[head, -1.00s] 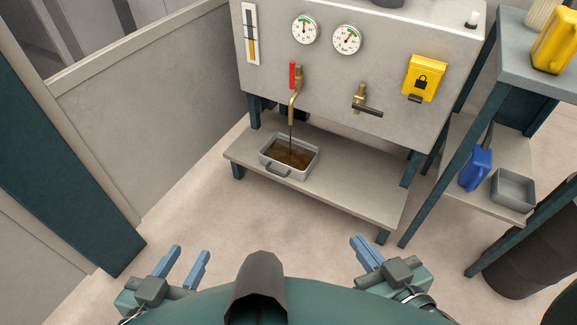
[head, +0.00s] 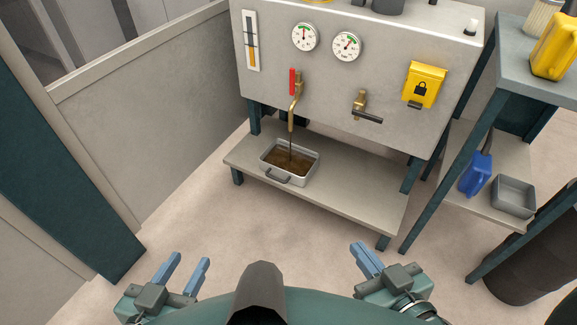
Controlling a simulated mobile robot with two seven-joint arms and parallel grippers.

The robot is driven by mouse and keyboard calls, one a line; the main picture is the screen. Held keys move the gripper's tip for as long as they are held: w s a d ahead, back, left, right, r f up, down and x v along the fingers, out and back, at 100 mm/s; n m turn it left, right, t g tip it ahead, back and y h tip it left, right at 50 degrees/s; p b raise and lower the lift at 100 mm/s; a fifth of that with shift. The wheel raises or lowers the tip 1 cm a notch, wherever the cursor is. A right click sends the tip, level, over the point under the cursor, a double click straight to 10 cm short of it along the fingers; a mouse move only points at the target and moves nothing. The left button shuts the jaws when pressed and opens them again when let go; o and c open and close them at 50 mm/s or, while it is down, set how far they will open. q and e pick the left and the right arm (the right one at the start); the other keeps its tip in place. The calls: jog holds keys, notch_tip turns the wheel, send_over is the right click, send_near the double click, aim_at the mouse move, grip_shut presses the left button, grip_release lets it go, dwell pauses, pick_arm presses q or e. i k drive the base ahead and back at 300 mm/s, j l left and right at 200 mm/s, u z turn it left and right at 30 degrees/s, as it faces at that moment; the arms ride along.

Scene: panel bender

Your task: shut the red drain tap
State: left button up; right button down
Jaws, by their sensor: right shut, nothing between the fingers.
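The red drain tap (head: 292,81) is on the front of the grey cabinet, its red lever upright in line with the brass body. A brown stream runs from its brass spout (head: 292,118) into a grey tray (head: 311,174) on the lower shelf, which holds brown liquid. My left gripper (head: 189,266) is at the bottom left, open and empty, well short of the tap. My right gripper (head: 362,250) is at the bottom, right of centre, shut and empty, also well away from the tap.
A second brass tap (head: 360,99) with a dark lever sits right of the drain tap. A yellow lock box (head: 424,81) and two gauges (head: 346,46) are on the cabinet. A side bench (head: 513,72) stands at the right. The floor before the shelf (head: 229,228) is clear.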

aim_at(293, 89)
jog(key=i+j, duration=1.5)
jog(key=i+l+z, duration=0.05)
jog(key=l, duration=0.05)
